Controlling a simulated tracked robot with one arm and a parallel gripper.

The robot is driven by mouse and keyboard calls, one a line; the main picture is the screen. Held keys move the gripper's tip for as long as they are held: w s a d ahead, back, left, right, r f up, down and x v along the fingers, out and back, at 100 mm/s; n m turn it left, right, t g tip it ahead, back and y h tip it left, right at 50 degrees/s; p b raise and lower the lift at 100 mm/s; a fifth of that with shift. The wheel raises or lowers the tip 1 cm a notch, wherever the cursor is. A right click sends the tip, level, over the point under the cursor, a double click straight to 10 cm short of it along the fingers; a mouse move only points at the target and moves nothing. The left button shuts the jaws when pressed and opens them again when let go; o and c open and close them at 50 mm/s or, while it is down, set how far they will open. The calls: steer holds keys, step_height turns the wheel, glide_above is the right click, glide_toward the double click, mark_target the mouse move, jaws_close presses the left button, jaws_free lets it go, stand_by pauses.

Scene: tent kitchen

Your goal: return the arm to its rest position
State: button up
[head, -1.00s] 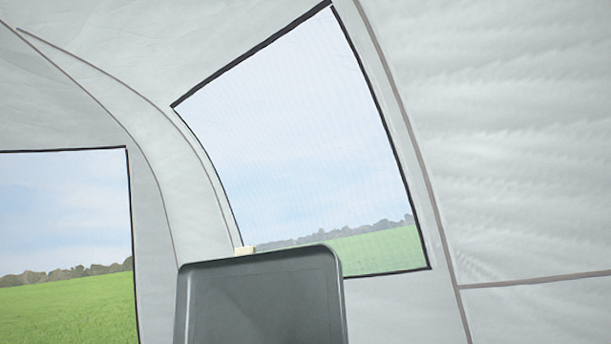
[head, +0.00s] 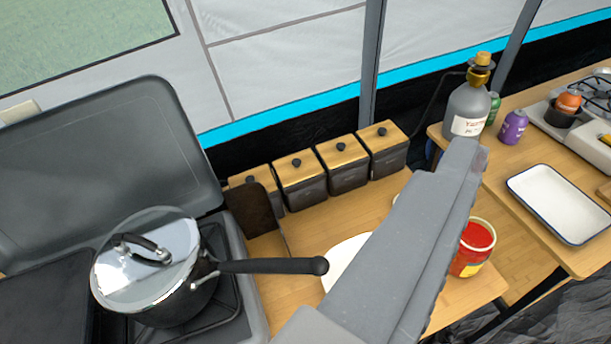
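A long grey link of my own arm rises slantwise through the lower middle of the head view. It hides part of the wooden table and of a white plate (head: 342,262). No gripper fingers can be made out in the head view, so I cannot see whether they hold anything.
A lidded pot (head: 150,265) stands on the stove at the left, its handle pointing right. Several wood-lidded canisters (head: 344,165) line the table's back. A red jar (head: 473,248), a grey bottle (head: 467,108) and a white tray (head: 560,203) are to the right.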

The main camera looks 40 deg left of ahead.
steer(key=shift+a, duration=0.1)
step_height(320, 180, up, 6)
steer(key=p, duration=0.6)
steer(key=shift+s, duration=0.1)
stand_by(0.7)
